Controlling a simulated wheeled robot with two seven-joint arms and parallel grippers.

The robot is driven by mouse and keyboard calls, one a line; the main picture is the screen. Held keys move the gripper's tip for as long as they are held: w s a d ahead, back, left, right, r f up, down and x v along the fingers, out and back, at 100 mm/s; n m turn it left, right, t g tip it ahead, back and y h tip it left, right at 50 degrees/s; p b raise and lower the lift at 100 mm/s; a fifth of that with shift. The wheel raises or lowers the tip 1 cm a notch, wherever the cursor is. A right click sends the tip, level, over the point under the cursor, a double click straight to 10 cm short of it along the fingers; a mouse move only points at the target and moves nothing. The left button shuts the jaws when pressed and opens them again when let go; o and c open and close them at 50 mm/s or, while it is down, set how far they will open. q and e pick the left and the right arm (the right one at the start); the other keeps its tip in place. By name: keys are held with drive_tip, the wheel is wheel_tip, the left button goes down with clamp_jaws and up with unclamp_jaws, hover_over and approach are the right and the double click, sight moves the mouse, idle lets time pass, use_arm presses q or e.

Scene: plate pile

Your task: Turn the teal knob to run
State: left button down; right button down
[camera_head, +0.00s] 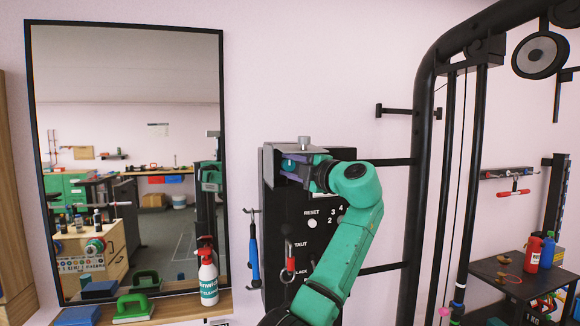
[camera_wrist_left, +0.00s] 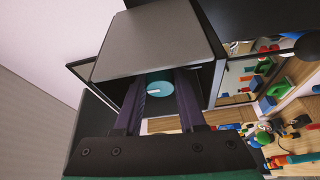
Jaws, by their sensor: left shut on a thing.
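The teal knob (camera_wrist_left: 160,88) shows in the left wrist view as a round disc with a white pointer line lying nearly crosswise in the picture. It sits under a grey hood (camera_wrist_left: 158,42), between the fingers of my left gripper (camera_wrist_left: 160,92), which is shut on it. In the head view my left gripper (camera_head: 296,166) reaches under the hood (camera_head: 272,160) at the top of a black panel (camera_head: 296,236). The hood and gripper hide the knob there. Any run mark by the knob cannot be read. My right gripper is not in view.
The panel bears a white RESET button (camera_head: 312,223), numbers and a red-handled lever (camera_head: 290,262). A blue-handled tool (camera_head: 254,262) hangs beside it. A mirror (camera_head: 130,75) stands left above a shelf with a spray bottle (camera_head: 208,278). A black rack frame (camera_head: 425,150) stands close right.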

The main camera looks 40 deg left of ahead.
use_arm(q)
drive_tip(key=c, duration=0.8)
unclamp_jaws()
drive_tip(key=shift+f, duration=0.1)
drive_tip(key=shift+c, duration=0.2)
drive_tip(key=shift+o, duration=0.4)
drive_tip(key=shift+s, duration=0.1)
drive_tip(key=shift+d+f+b, duration=0.1)
drive_tip(key=shift+d+b, duration=0.25)
drive_tip(key=shift+d, duration=0.05)
drive_tip(key=b+v, duration=0.4)
drive_tip(key=v, duration=0.9)
drive_tip(key=shift+s+d, duration=0.2)
drive_tip(key=shift+d, duration=0.2)
drive_tip(key=shift+a, duration=0.1)
